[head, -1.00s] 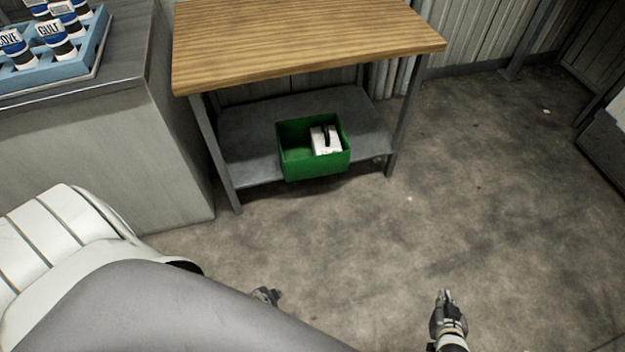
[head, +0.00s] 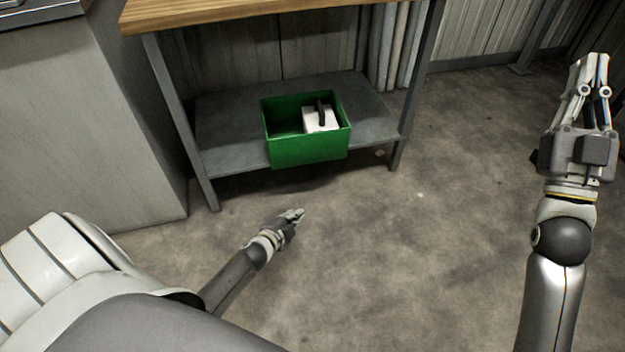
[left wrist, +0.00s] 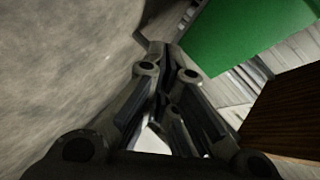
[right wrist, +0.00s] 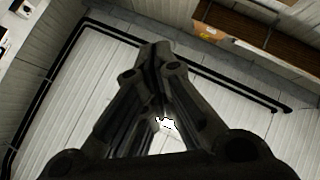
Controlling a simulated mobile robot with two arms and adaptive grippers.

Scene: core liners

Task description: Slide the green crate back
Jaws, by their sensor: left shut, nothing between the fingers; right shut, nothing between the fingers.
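The green crate (head: 308,150) sits on the grey lower shelf of the workbench, its front jutting over the shelf's front edge. A white box with a black strap (head: 321,117) is inside it. My left gripper (head: 300,213) is shut and empty, low over the floor in front of the crate and apart from it. The crate's green side (left wrist: 235,30) also fills the upper right of the left wrist view. My right gripper (head: 592,62) is shut and empty, raised at the far right, well away from the crate.
The lower shelf (head: 230,125) has bare room around the crate. Bench legs (head: 180,120) stand at both sides, and the wooden top (head: 250,8) is above. A grey cabinet (head: 90,130) stands at left. The floor in front (head: 410,250) is clear.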

